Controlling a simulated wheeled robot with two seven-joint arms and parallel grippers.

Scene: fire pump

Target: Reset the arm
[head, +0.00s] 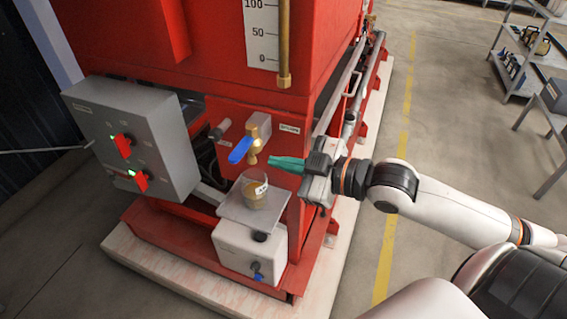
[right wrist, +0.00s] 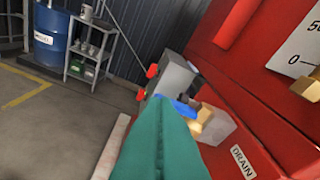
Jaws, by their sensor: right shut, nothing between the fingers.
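My right gripper (head: 288,165) has teal fingers and comes in from the right in the head view. It is shut and empty, just right of the brass drain tap (head: 253,150) with its blue handle (head: 240,151). The teal fingers (right wrist: 163,140) fill the lower middle of the right wrist view, with the blue handle (right wrist: 180,107) partly behind them. A clear cup (head: 255,190) with amber liquid stands upright below the tap on a grey shelf (head: 238,214). My left gripper is not in view.
A grey control box (head: 135,135) with two red switches is mounted left of the tap. The red pump frame (head: 215,50) rises behind. A white container (head: 240,250) sits under the shelf. Open floor (head: 350,270) lies to the right, with metal shelving (head: 520,60) farther off.

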